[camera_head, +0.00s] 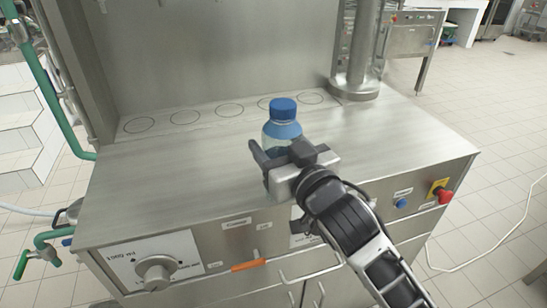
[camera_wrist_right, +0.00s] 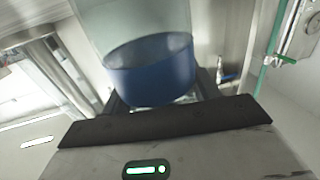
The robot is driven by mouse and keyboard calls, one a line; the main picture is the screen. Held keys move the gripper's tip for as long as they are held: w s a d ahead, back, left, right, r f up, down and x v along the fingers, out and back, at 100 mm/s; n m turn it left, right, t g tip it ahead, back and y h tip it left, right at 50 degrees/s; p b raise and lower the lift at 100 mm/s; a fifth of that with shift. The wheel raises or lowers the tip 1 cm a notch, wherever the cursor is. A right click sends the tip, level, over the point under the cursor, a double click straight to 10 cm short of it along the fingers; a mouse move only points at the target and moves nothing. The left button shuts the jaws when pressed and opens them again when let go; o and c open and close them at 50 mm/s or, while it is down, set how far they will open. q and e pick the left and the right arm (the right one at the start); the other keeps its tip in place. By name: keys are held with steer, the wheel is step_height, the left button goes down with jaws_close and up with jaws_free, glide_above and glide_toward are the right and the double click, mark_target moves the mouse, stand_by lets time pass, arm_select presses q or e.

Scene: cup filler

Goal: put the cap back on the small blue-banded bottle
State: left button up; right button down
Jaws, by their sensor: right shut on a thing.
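The small blue-banded bottle (camera_head: 282,131) is upright over the steel worktop, toward its front. A dark blue cap (camera_head: 283,108) sits on its top. My right gripper (camera_head: 277,155) is shut on the bottle, with dark fingers around its lower body. The gripper hides the bottle's base, so I cannot tell whether it touches the worktop. In the right wrist view a blue band (camera_wrist_right: 152,72) on a clear body fills the upper middle, just beyond the dark gripper (camera_wrist_right: 165,118). My left gripper is not in view.
The steel worktop (camera_head: 150,190) is clear on both sides of the bottle. Several marked circles (camera_head: 185,117) line its back edge. A steel column (camera_head: 357,60) stands at back right. A knob (camera_head: 156,270) and a red emergency button (camera_head: 445,196) are on the front.

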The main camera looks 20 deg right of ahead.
steer(key=shift+s+f, duration=0.1)
steer(key=shift+s, duration=0.05)
steer(key=shift+f, duration=0.1)
steer(key=c, duration=0.8)
jaws_free()
steer(key=shift+f, duration=0.2)
steer(key=o, duration=0.4)
